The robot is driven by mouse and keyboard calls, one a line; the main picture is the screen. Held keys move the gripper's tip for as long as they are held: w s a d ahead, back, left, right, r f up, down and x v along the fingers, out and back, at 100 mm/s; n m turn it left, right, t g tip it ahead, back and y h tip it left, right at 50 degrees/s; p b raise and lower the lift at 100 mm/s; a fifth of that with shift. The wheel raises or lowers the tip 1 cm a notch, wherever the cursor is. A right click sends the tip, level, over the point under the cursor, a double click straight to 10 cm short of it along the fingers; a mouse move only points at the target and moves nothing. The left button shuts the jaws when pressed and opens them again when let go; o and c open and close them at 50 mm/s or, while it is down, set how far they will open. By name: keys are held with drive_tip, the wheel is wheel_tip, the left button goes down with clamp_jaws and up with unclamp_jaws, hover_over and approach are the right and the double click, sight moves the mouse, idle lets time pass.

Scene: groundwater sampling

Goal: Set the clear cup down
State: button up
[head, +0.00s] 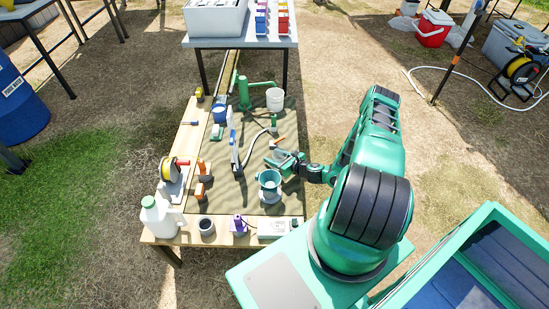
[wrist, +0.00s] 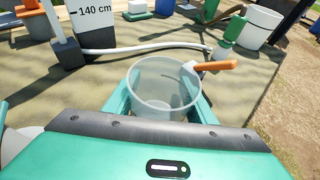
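The clear cup (wrist: 165,88) is upright between the two teal fingers of my gripper (wrist: 160,100) in the wrist view. The fingers press against it on both sides, so my gripper is shut on it. Its base is hidden behind the gripper body, and I cannot tell whether it touches the surface. In the head view my gripper (head: 277,157) is low over the right side of the mat-covered table (head: 221,205). The cup is too small and clear to make out there.
A teal pot (head: 269,181) stands close in front of my gripper. A green hand pump (head: 245,95) and a white bucket (head: 275,98) stand farther back. A pale hose (wrist: 150,47) crosses the mat.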

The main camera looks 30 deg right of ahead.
drive_tip(key=o, duration=0.4)
drive_tip(key=v, duration=1.2)
drive_tip(key=shift+w+r, duration=0.1)
drive_tip(key=s+a+r+n+g+y, duration=0.1)
drive_tip(key=s+a+r+n+g, duration=0.3)
drive_tip(key=r+n, duration=0.8)
drive_tip(key=s+r+n+g+y, duration=0.1)
drive_tip(key=r+n+g, duration=0.7)
drive_tip(key=r, duration=0.6)
drive_tip(key=s+a+r+n+h, duration=0.2)
drive_tip(key=s+r+n, duration=0.1)
drive_tip(key=s+r, duration=0.8)
drive_tip(key=s+a+r+n+g+h, duration=0.1)
drive_tip(key=s+r+n, duration=0.3)
drive_tip(key=s+r, duration=0.7)
drive_tip(key=shift+s+a+r+h, duration=0.4)
drive_tip(key=shift+a+r+h, duration=0.1)
drive_tip(key=shift+h, duration=0.2)
